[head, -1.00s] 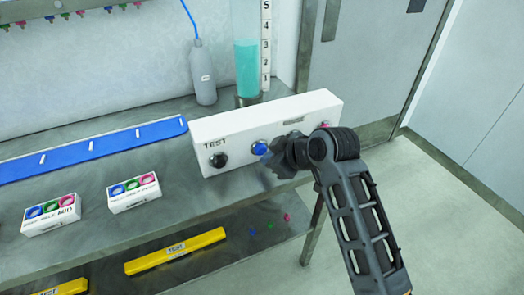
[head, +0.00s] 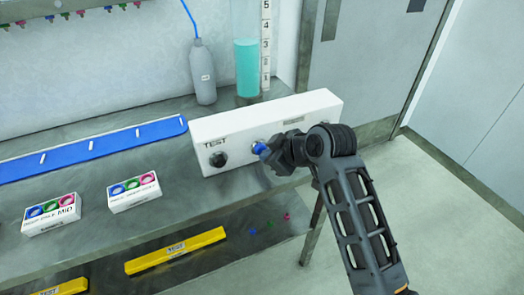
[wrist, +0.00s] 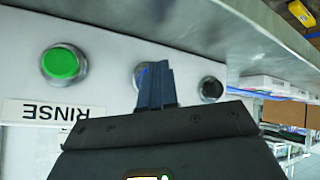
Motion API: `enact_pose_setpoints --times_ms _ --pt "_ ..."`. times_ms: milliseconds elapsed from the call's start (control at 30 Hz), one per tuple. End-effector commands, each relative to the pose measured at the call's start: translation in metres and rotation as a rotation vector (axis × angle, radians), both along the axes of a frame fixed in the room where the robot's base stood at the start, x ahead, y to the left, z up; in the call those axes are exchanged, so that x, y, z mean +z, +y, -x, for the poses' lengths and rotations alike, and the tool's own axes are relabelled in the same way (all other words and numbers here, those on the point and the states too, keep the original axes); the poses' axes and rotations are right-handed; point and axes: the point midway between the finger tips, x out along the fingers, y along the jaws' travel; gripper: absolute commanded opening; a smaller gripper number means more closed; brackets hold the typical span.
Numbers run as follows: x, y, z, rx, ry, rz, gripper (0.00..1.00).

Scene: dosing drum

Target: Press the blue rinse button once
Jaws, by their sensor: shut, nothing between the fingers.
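The blue button (head: 259,149) sits in a metal ring on the front of a white control box (head: 205,130) in the head view. My gripper (head: 271,153) is shut and empty, its tips right at the blue button, partly covering it. In the wrist view the shut dark-blue fingers (wrist: 158,66) lie over the middle button, whose metal ring (wrist: 137,77) shows beside them. Whether the tips touch or push the button is hidden. A RINSE label (wrist: 55,111) shows upside down near a green round button or lamp (wrist: 62,63).
A black button (head: 218,159) is at the box's left end. A grey bottle (head: 203,75) and a cylinder of teal liquid (head: 247,68) stand behind the box. Two small cup blocks (head: 51,225) (head: 134,203) and a blue strip (head: 70,160) lie left on the metal bench.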

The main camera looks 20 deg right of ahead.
Motion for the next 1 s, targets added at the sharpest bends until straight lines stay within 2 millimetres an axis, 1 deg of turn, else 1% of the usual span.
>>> enact_pose_setpoints --times_ms 367,667,833,1000 --pt "0.000 0.000 -0.004 0.000 0.000 0.000 0.00" --pt "0.000 0.000 -0.004 0.000 0.000 0.000 0.00" --pt "0.001 0.000 0.000 0.000 0.000 0.000 0.00" --pt "0.001 0.000 0.009 0.000 0.001 0.000 0.00"
